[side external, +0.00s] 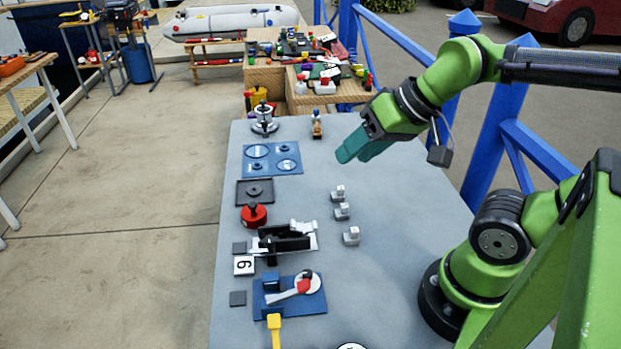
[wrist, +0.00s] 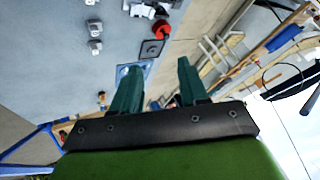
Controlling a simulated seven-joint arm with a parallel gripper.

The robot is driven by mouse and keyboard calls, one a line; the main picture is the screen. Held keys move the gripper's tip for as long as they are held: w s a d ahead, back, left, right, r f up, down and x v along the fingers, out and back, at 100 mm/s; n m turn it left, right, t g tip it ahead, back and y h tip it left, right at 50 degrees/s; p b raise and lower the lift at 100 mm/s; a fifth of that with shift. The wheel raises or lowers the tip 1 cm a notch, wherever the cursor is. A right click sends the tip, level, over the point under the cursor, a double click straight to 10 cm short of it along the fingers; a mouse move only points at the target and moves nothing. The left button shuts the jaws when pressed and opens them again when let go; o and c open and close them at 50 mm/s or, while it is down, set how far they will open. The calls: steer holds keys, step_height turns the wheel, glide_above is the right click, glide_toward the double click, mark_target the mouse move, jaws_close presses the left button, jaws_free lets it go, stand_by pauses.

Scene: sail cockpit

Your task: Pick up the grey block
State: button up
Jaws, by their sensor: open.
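Three small light-grey blocks stand in a loose row on the grey table: a far one (side external: 338,193), a middle one (side external: 342,211) and a near one (side external: 351,236). I cannot tell which one the task means. In the wrist view grey blocks show at the upper left, one of them here (wrist: 96,47). My gripper (side external: 346,154) has teal fingers and is raised above the table, beyond the row of blocks. In the wrist view the fingers of my gripper (wrist: 158,65) are spread, with nothing between them.
Along the table's left side are a blue panel (side external: 272,159), a dark square plate (side external: 255,192), a red knob (side external: 254,216), a black-and-white mechanism (side external: 286,240) and a blue base with a lever (side external: 290,296). A small figure (side external: 317,126) stands at the back. Table right of the blocks is clear.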

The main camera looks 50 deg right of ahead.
steer(key=shift+o, duration=0.4)
steer(key=shift+o, duration=0.8)
